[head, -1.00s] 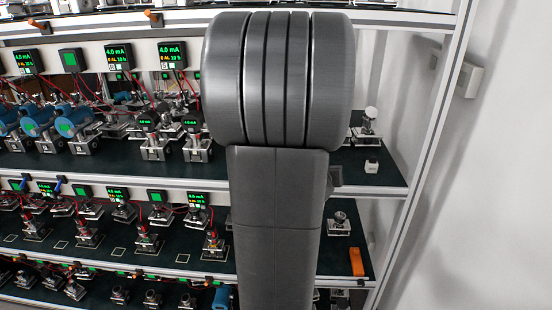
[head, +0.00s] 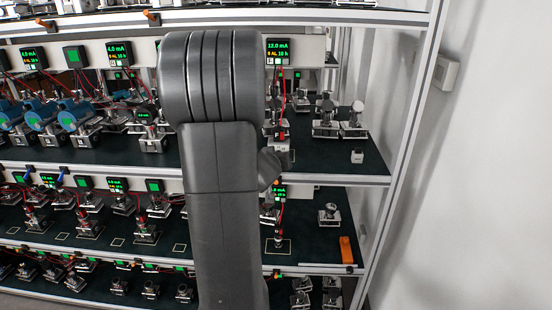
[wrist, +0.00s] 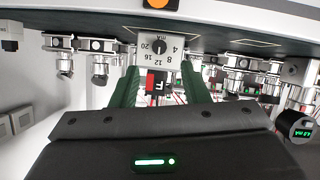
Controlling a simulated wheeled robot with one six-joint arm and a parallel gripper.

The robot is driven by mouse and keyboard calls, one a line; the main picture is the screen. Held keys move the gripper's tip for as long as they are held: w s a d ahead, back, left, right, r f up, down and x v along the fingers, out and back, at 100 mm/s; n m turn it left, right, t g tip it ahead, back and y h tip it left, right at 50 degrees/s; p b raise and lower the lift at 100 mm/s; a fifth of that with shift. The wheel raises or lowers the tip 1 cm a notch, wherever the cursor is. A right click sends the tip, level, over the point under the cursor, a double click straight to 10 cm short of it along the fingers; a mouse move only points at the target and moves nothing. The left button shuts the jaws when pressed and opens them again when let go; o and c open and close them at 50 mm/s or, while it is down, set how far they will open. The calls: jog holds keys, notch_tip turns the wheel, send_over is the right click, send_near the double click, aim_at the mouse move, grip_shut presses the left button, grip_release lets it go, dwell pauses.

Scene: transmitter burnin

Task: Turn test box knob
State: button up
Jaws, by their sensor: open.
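The test box (wrist: 158,47) shows upside down in the wrist view. It has a white face with a round dial marked 4 to 20 mA. Its small black knob (wrist: 159,47) sits at the middle of the dial. A red and black part adjoins the face. My gripper (wrist: 160,78) is open, with one green finger on each side of the box in the picture. I cannot tell whether either finger touches it. In the head view a small white and red box (head: 281,143), probably the same one, stands on the middle shelf beside my arm.
A display (head: 278,52) reading 12.0 mA hangs above the middle shelf. Metal fittings (head: 340,122) stand to the right, with a small white block (head: 357,156) near the front edge. An orange item (head: 346,250) lies on the shelf below. The rack's right upright (head: 405,130) borders a white wall.

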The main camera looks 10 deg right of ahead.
jog(key=x, duration=0.6)
jog(key=shift+w+d+f, duration=0.15)
jog(key=shift+w, duration=0.2)
jog(key=shift+c, duration=0.3)
grip_shut()
